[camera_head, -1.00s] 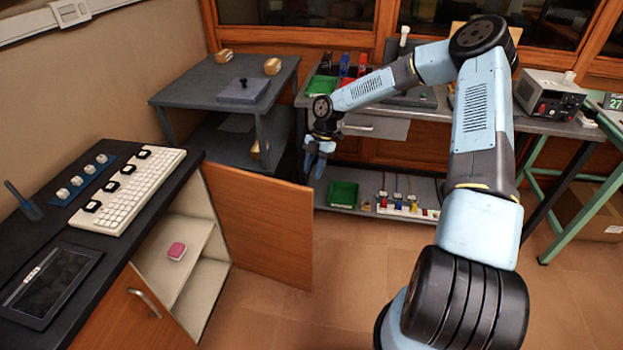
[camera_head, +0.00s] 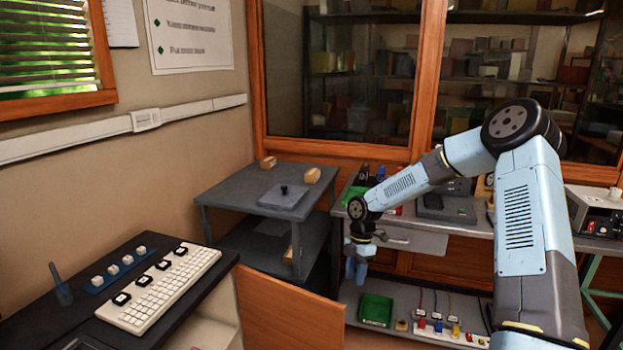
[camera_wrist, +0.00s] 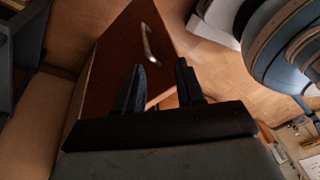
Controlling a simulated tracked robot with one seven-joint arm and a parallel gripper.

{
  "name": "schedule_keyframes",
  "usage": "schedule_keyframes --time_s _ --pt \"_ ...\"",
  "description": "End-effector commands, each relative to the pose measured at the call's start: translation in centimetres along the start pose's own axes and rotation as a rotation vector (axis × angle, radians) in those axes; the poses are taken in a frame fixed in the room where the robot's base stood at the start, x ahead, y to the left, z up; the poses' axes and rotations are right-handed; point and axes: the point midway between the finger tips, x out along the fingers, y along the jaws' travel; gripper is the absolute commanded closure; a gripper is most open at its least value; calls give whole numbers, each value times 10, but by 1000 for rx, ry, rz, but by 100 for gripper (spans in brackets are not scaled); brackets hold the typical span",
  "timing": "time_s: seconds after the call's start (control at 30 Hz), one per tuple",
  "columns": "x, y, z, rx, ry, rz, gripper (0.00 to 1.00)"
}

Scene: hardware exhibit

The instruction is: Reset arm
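My gripper (camera_head: 356,270) hangs at the end of my blue and grey arm, pointing down in front of the back workbench. In the wrist view my gripper (camera_wrist: 163,85) shows two dark fingers with a gap between them and nothing held. Beyond the fingers is a brown wooden door (camera_wrist: 125,55) with a metal handle (camera_wrist: 150,45).
A white keyboard (camera_head: 160,290) lies on the left counter. An open wooden cabinet door (camera_head: 290,315) stands out from it. A grey table (camera_head: 240,190) with small wooden blocks stands behind. The workbench (camera_head: 470,220) carries tools and a meter box (camera_head: 595,212).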

Motion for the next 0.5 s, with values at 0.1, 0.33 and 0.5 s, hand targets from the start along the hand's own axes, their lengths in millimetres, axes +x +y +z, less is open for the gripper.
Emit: schedule_keyframes --time_s 0.1,0.33,0.5 --pt "-21 -15 -3 89 -61 -9 62" --pt "-61 -46 -10 282 -163 0 62" --pt "-91 -70 -17 431 -228 28 62"
